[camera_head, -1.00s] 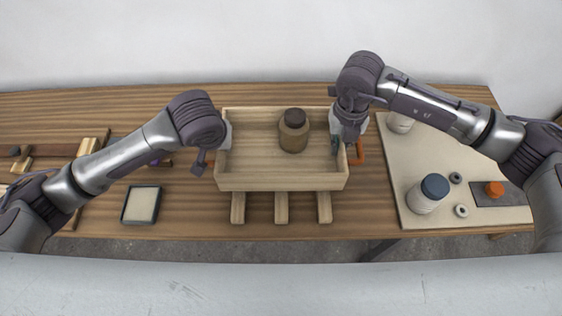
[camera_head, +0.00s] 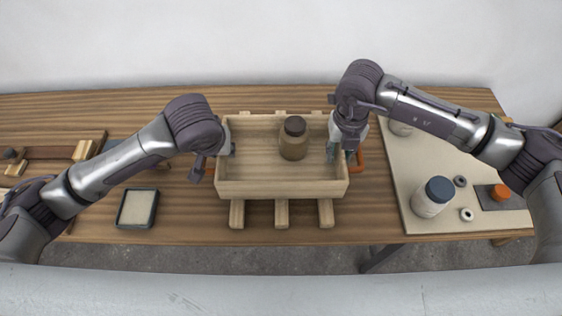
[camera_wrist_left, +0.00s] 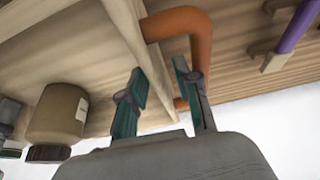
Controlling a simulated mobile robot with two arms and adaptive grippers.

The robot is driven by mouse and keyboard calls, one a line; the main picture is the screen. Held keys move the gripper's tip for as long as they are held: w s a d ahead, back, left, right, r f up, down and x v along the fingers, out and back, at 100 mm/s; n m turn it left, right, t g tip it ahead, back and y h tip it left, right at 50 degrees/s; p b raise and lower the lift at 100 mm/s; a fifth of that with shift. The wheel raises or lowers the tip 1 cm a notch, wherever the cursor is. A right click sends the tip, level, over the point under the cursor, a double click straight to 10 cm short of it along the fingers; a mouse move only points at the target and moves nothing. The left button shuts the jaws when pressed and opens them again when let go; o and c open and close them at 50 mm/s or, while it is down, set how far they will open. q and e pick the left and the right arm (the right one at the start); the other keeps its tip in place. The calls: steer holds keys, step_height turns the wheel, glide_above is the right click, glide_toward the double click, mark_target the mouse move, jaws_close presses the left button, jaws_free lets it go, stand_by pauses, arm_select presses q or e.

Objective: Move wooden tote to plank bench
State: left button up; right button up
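The pale wooden tote (camera_head: 282,188) rests upright on wooden slats on the table. A brown jar with a dark lid (camera_head: 294,140) stands in it; the jar also shows in the left wrist view (camera_wrist_left: 58,115). My left gripper (camera_wrist_left: 160,95) is open at the tote's left end, with fingers apart on either side of the end wall (camera_wrist_left: 142,45), beside the orange handle (camera_wrist_left: 200,45). My right gripper (camera_head: 342,152) is at the right end wall, by the other orange handle (camera_head: 361,155). One finger shows inside the tote; its grip is partly hidden.
A pale board (camera_head: 412,190) at right holds a white jar with a blue lid (camera_head: 432,198), small rings and an orange-topped item (camera_head: 500,192). A small framed tray (camera_head: 137,208) lies left of the tote. Wooden pieces (camera_head: 60,153) lie farther left.

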arm_select(q)
steer(key=v, duration=0.6)
steer(key=shift+r, duration=0.1)
arm_select(e)
steer(key=shift+d+r, duration=0.1)
arm_select(q)
steer(key=shift+s, duration=0.1)
arm_select(e)
step_height(320, 180, up, 12)
steer(key=shift+f, duration=0.1)
stand_by(0.4)
